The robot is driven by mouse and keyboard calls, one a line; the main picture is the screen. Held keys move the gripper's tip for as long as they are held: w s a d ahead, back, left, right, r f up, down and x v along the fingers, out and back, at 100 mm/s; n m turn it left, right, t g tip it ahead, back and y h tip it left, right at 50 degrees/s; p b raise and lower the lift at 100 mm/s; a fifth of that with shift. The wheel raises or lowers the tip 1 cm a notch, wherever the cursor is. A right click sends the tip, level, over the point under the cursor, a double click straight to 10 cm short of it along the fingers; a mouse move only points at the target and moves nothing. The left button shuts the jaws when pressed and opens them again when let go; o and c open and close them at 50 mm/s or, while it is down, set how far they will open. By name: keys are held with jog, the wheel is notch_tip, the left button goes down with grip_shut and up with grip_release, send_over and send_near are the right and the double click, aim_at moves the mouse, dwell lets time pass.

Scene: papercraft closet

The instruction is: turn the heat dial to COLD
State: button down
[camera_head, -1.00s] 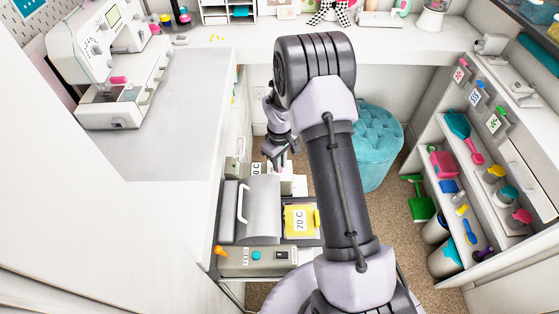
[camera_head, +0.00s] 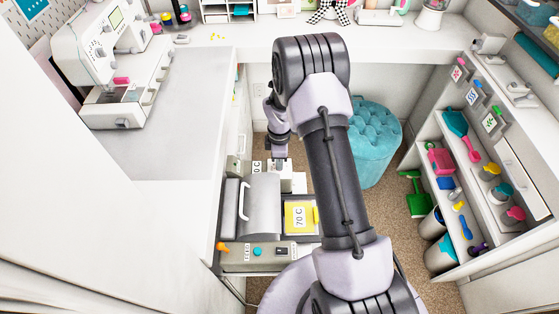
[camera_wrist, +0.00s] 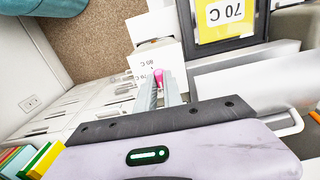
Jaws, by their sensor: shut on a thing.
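A small pink knob (camera_wrist: 158,76) shows between my fingertips in the wrist view, at a white box (camera_wrist: 158,55). My gripper (camera_wrist: 160,88) is shut on this knob. In the head view my gripper (camera_head: 280,163) points down at the white box (camera_head: 288,181) behind the grey-lidded machine, and the knob is hidden. No COLD mark is readable, so I cannot tell the knob's setting or confirm that it is the heat dial.
The machine's grey lid (camera_head: 262,205) and a yellow 70 C card (camera_head: 300,217) lie close to my gripper. A front panel (camera_head: 270,259) has an orange lever and a teal button. A teal stool (camera_head: 375,140) stands beyond my arm, and shelves line the right.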

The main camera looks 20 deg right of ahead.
dwell(0.4)
jog(key=c, duration=1.5)
grip_release()
notch_tip(320, 180, up, 17)
jog(key=p, duration=0.4)
jog(key=shift+r+p, duration=0.2)
jog(key=shift+p, duration=0.2)
